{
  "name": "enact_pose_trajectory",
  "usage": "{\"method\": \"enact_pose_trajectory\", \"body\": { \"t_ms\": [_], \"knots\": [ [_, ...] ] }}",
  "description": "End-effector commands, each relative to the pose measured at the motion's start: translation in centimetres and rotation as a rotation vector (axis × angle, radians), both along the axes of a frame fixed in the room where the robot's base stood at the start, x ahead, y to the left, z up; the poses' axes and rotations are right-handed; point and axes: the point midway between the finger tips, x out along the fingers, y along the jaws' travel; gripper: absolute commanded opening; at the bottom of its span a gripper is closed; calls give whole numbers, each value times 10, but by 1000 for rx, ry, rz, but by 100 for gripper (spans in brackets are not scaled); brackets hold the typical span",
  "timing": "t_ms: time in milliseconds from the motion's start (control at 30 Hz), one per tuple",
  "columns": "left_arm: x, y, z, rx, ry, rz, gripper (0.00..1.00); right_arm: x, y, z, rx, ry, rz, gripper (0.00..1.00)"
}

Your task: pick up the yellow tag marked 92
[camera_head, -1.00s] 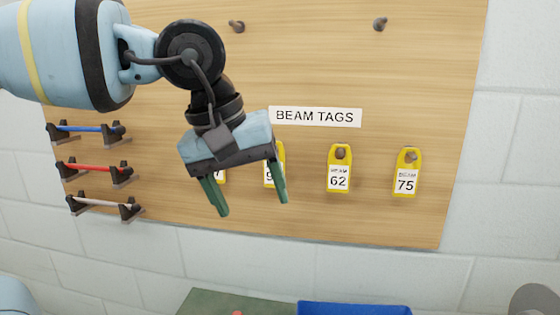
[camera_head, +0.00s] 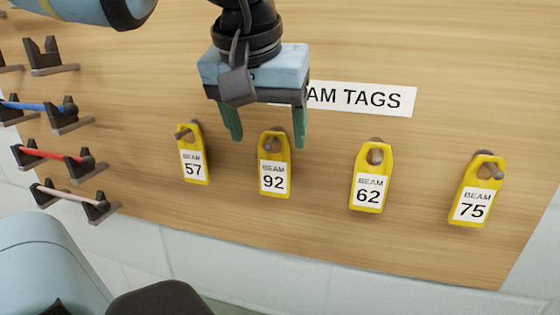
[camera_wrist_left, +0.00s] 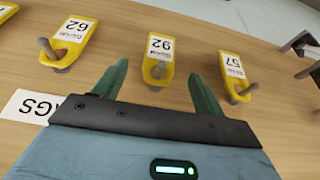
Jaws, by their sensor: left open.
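The yellow tag marked 92 (camera_head: 274,180) hangs from a peg on the wooden board, between tags 57 and 62. In the left wrist view the tag (camera_wrist_left: 159,53) appears upside down, beyond the gap between the fingers. My left gripper (camera_head: 268,138) is open and empty, its green fingers pointing down at the tag's upper end. In the left wrist view the fingertips (camera_wrist_left: 158,68) stand to either side of the tag, apart from it. My right gripper is not in view.
Neighbouring yellow tags 57 (camera_head: 194,166), 62 (camera_head: 370,190) and 75 (camera_head: 474,205) hang on pegs. A BEAM TAGS label (camera_head: 365,98) is partly behind my gripper. Racks with a blue (camera_head: 35,106), a red (camera_head: 50,153) and a white rod (camera_head: 68,194) are at the left.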

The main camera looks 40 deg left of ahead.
Motion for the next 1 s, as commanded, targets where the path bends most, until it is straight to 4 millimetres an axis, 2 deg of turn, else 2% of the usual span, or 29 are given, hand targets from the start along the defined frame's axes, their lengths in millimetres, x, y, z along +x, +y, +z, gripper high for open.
{"method": "enact_pose_trajectory", "body": {
  "t_ms": [167, 400, 567, 1000],
  "knots": [
    [1, 1, -3, 0, 1, 0, 71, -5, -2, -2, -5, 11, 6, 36],
    [9, 5, -24, 0, 2, 0, 71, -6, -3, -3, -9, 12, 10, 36],
    [10, 6, -26, 0, 1, 0, 71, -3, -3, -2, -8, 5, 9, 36],
    [30, 17, -69, 0, 2, 0, 71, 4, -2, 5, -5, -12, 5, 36]
  ]
}}
